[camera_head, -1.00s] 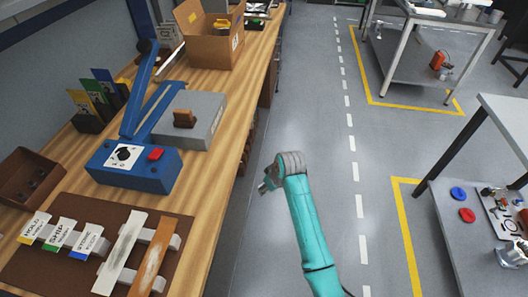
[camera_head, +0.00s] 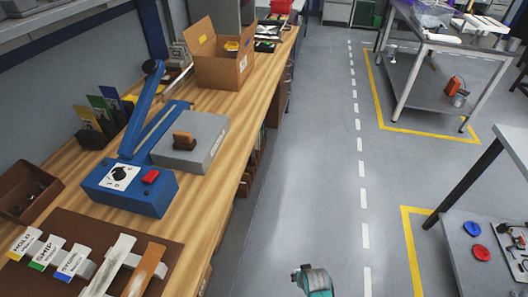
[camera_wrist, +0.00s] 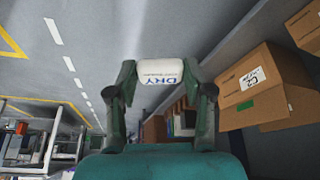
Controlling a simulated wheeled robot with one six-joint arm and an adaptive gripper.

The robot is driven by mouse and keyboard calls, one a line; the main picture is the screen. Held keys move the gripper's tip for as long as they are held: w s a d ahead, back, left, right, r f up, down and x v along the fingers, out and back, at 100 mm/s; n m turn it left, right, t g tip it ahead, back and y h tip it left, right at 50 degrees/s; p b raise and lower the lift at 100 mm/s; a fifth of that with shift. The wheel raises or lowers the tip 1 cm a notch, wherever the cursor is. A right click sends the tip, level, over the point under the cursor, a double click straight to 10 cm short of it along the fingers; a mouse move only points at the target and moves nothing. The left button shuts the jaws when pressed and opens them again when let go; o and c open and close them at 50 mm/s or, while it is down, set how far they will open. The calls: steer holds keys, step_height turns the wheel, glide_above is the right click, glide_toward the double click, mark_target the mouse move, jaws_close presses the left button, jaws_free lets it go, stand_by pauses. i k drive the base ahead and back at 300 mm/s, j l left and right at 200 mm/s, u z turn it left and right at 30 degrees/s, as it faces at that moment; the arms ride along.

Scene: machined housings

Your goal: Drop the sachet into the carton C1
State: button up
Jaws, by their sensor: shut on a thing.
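A white sachet with blue "DRY" lettering (camera_wrist: 160,72) is held between the two fingertips of my gripper (camera_wrist: 159,80) in the wrist view. In the head view my wrist shows at the bottom edge, over the floor right of the bench; the fingers and sachet cannot be made out there. An open brown carton (camera_head: 224,70) stands at the far part of the bench with something yellow inside; its label is too small to read. In the wrist view a brown carton marked C2 (camera_wrist: 262,88) is at the right, apart from my gripper. No label reading C1 can be made out.
The wooden bench (camera_head: 222,178) carries a blue sealer (camera_head: 130,187), a grey box (camera_head: 192,142) and a brown bin (camera_head: 27,190). Another carton (camera_wrist: 306,28) shows at the wrist view's right edge. A grey table (camera_head: 470,250) stands at the right. The floor aisle between is clear.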

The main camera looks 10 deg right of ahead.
mark_target(224, 86)
steer(key=i+l+z, duration=0.15)
steer(key=z, duration=0.3)
steer(key=i+z, duration=0.3)
steer(key=z, duration=0.15)
steer(key=i, duration=4.6)
steer(key=i+u, duration=0.1)
steer(key=i, duration=0.3)
steer(key=i+l+u, duration=0.1)
steer(key=i, duration=0.35)
steer(key=i+l+u, duration=0.1)
steer(key=i, duration=0.3)
steer(key=l+u, duration=0.1)
steer(key=u, duration=3.25)
